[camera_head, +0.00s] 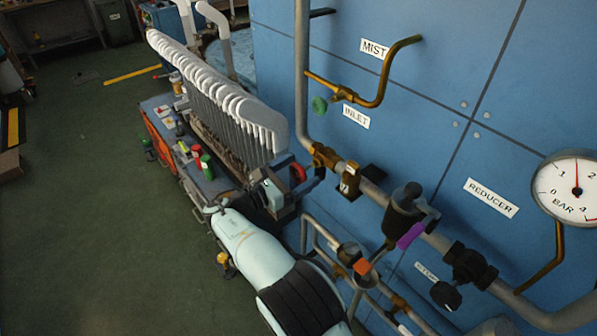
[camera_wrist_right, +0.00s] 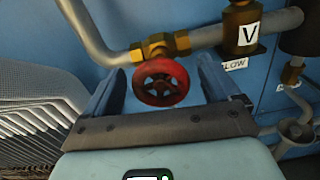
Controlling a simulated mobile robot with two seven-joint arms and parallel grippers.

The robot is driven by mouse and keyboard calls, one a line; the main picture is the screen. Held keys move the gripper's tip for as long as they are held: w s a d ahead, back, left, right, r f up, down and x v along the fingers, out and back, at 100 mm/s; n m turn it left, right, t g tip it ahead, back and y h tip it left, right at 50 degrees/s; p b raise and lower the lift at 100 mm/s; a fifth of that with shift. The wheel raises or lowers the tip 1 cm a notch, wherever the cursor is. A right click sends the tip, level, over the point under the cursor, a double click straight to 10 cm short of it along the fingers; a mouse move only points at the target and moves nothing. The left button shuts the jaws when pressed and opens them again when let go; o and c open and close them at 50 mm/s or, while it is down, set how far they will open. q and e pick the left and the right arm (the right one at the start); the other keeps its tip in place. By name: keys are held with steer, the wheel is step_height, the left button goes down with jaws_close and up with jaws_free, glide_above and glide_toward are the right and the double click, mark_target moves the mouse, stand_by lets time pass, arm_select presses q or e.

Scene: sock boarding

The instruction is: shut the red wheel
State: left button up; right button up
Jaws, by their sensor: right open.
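The red wheel (camera_wrist_right: 161,82) is a small spoked handwheel on a brass valve (camera_wrist_right: 160,47) in the right wrist view. In the head view the red wheel (camera_head: 298,172) shows only partly, beside the end of my right arm. My right gripper (camera_wrist_right: 158,88) is open, with one finger on each side of the wheel in the picture. Its fingers look apart from the rim, and nothing is held. The right gripper also shows in the head view (camera_head: 294,184), close to the wheel. My left gripper is not in view.
Grey pipes (camera_head: 372,190) run along the blue wall panel (camera_head: 450,90), with a black valve (camera_head: 405,208) and a pressure gauge (camera_head: 575,187) to the right. A row of white sock boards (camera_head: 215,90) stands close left of the wheel. The green floor (camera_head: 80,200) is mostly clear.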

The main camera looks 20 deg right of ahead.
steer(key=shift+w+d, duration=0.1)
steer(key=shift+d, duration=0.15)
steer(key=c, duration=1)
steer(key=shift+o, duration=0.2)
steer(key=shift+m, duration=0.4)
steer(key=m, duration=0.2)
steer(key=shift+m+p, duration=0.3)
steer(key=shift+s+f+m, duration=0.1)
steer(key=shift+s+m, duration=0.1)
steer(key=shift+m, duration=1.5)
